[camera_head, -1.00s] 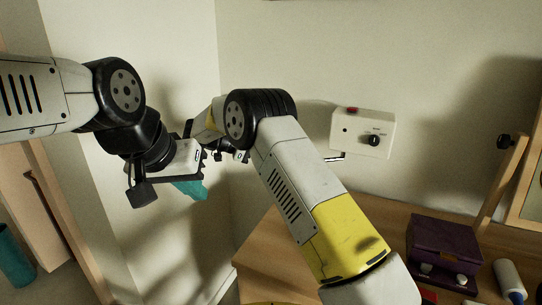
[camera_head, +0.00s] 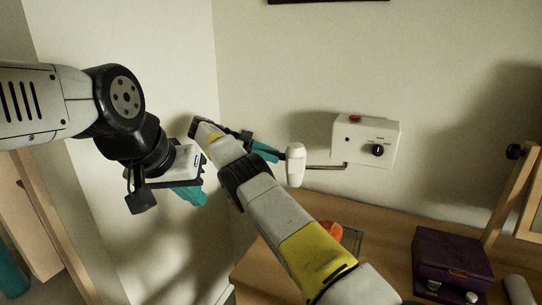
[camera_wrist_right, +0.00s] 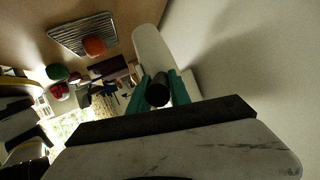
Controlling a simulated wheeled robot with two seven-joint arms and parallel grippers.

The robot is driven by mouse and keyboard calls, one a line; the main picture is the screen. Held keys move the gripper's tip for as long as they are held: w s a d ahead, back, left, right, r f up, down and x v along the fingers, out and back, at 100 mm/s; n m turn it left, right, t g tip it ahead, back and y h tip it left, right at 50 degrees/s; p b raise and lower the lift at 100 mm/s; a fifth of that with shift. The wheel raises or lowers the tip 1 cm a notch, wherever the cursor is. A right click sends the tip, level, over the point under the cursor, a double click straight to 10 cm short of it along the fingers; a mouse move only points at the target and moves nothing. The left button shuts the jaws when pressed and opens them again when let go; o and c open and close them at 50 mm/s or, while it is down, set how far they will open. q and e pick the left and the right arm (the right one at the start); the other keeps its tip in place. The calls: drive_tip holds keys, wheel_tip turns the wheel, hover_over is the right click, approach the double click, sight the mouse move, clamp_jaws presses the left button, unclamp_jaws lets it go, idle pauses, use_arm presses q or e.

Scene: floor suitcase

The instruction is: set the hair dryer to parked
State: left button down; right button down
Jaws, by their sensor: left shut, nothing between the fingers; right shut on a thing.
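The white hair dryer (camera_head: 295,167) is in the air near the wall, left of a white wall unit (camera_head: 350,150) with a red button and a black knob. A thin metal holder (camera_head: 326,167) sticks out left from the unit, its end close to the dryer; I cannot tell whether they touch. My right gripper (camera_head: 264,151), with teal fingers, is shut on the dryer. In the right wrist view the dryer's pale body (camera_wrist_right: 150,45) extends beyond the fingers, with a dark round part between them. My left gripper (camera_head: 189,195) is shut and empty, left of the right arm.
A wooden tabletop (camera_head: 392,225) runs below the wall unit. On it are a purple box (camera_head: 450,255) and an orange thing (camera_head: 331,231) by a wire rack (camera_head: 352,240). A wooden frame (camera_head: 508,195) stands at the right. The wall around the unit is clear.

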drive_tip(key=shift+a, duration=0.25)
drive_tip(key=c, duration=1.2)
unclamp_jaws()
drive_tip(key=shift+a, duration=0.25)
drive_tip(key=shift+d, duration=0.2)
